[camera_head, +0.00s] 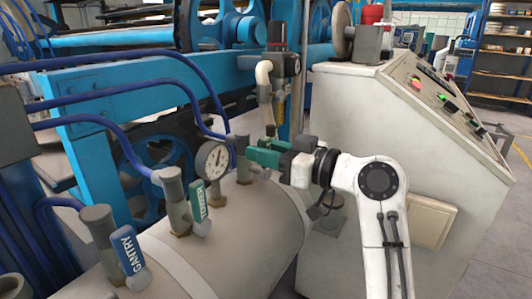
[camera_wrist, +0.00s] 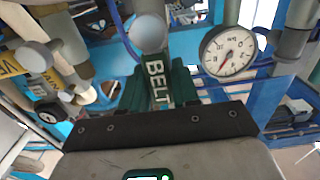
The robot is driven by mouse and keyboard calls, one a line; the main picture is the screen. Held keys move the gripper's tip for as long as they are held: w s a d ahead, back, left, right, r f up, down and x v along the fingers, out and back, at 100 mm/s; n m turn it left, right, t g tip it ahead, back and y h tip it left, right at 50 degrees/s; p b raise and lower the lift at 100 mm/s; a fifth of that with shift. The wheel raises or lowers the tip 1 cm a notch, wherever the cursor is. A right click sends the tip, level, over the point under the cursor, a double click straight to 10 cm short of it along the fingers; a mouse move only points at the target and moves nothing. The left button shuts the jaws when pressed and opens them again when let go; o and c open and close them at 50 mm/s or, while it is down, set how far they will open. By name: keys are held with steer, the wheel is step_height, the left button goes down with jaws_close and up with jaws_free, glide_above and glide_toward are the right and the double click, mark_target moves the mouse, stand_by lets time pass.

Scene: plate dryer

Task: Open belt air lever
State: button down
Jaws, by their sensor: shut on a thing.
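The belt lever, marked BELT (camera_wrist: 157,84), is a green handle with white letters in the wrist view. It stands between the dark green fingers of my gripper (camera_wrist: 160,92). A round grey valve end (camera_wrist: 149,33) shows just beyond it. In the head view my gripper (camera_head: 262,152) reaches left above the grey tank (camera_head: 240,238), and its green fingers are shut at the farthest valve (camera_head: 241,158). The fingers largely hide the lever there.
A pressure gauge (camera_head: 212,160) stands close left of the valve. A teal lever (camera_head: 200,203) and a blue GANTRY lever (camera_head: 127,250) sit nearer on the tank. A regulator (camera_head: 284,66) rises behind my gripper. The control console (camera_head: 345,105) stands close right.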

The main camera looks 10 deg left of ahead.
steer(key=shift+f, duration=0.1)
steer(key=c, duration=0.9)
jaws_free()
steer(key=shift+d, duration=0.1)
steer(key=p+v, duration=0.1)
steer(key=v, duration=0.9)
steer(key=shift+s+d, duration=0.15)
steer(key=shift+d, duration=0.15)
